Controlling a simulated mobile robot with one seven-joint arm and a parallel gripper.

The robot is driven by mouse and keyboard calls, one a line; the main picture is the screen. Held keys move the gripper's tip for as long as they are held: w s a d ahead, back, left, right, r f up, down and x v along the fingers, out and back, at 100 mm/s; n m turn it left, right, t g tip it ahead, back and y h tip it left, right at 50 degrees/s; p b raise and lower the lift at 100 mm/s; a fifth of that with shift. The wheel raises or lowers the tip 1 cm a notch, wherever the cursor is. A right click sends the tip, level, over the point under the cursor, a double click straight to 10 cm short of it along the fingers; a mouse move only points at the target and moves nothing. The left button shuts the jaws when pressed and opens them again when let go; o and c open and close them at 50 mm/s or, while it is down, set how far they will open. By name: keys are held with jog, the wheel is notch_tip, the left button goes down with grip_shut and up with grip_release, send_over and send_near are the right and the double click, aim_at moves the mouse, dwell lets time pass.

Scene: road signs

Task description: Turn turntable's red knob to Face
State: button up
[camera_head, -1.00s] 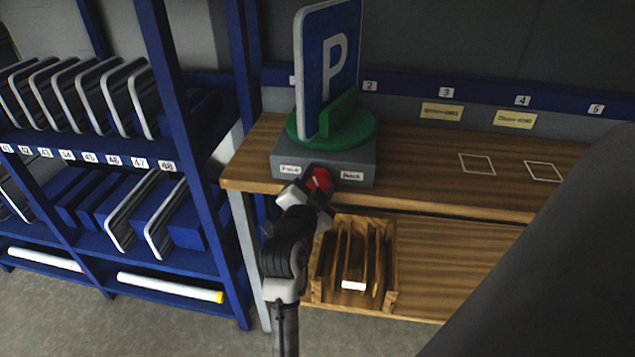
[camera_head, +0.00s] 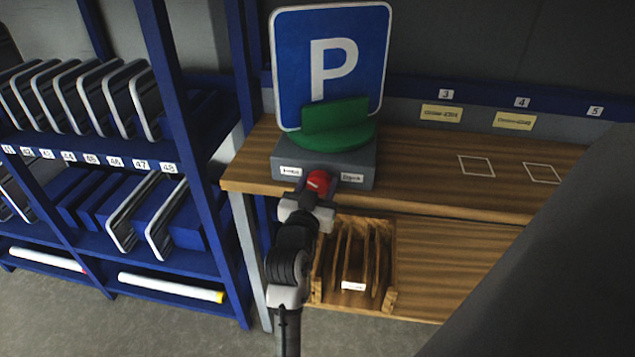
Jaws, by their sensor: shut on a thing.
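The turntable has a grey base (camera_head: 352,165) with a green disc (camera_head: 350,143) on top, and stands at the left end of the wooden bench. A blue parking sign (camera_head: 292,55) with a white P stands upright on the disc behind a green block, its P side toward the camera. The red knob (camera_head: 319,180) is on the base's front, between a left label (camera_head: 290,171) and a right label (camera_head: 352,177). The label print is too blurred to read surely now. My gripper (camera_head: 312,199) is at the knob, shut on it; the gripper partly hides the knob.
A wooden slotted rack (camera_head: 390,297) sits on the lower shelf right of my arm. A blue shelving unit (camera_head: 172,90) with signs stands at the left. The bench top (camera_head: 420,170) right of the turntable is clear, with white outlined squares.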

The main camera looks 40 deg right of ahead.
jog(key=n+p, duration=0.1)
jog(key=n, duration=0.2)
jog(key=shift+n+t+p, duration=0.5)
jog(key=shift+n+p, duration=0.5)
jog(key=shift+n, duration=0.6)
jog(key=o, duration=0.7)
jog(key=shift+s+f, duration=0.1)
